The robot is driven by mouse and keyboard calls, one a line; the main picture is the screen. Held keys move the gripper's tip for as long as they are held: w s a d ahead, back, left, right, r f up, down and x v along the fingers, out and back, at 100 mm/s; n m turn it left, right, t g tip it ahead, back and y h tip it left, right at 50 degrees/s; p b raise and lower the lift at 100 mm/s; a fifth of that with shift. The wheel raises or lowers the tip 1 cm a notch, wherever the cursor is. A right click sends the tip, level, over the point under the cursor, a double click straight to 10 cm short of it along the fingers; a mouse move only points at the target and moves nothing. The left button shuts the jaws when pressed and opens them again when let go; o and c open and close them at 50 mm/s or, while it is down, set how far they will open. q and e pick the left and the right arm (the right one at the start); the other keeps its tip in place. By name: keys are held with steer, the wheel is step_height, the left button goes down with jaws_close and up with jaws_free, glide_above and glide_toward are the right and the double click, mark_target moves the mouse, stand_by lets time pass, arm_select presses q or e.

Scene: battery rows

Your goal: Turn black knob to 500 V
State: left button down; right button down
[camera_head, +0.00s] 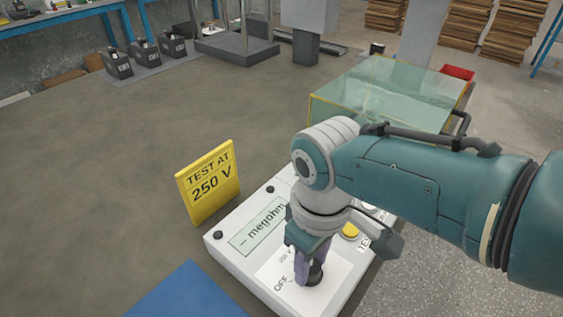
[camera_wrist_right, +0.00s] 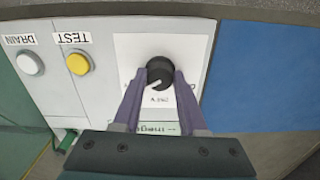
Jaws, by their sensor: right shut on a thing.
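The black knob (camera_head: 316,276) sits on the white panel of the megohmmeter (camera_head: 225,245), which also carries a pale display. My right gripper (camera_head: 310,264) reaches down from above with its purple fingers on the knob. In the right wrist view the knob (camera_wrist_right: 160,69) lies between the two fingertips of the right gripper (camera_wrist_right: 160,78), which is shut on it. A white pointer mark on the knob points down and left in that view. The printed labels around the knob are upside down there and partly hidden; I cannot tell the exact setting. My left gripper is out of view.
A yellow TEST button (camera_wrist_right: 78,63) and white DRAIN button (camera_wrist_right: 29,63) are beside the knob. A blue mat (camera_head: 187,292) lies left of the meter; a clear green cover (camera_head: 385,95) stands behind.

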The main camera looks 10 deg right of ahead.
stand_by(0.4)
steer(key=shift+c, duration=2.2)
jaws_free()
step_height(320, 180, up, 9)
steer(key=p, duration=0.5)
steer(key=shift+p, duration=0.35)
steer(key=shift+r, duration=0.5)
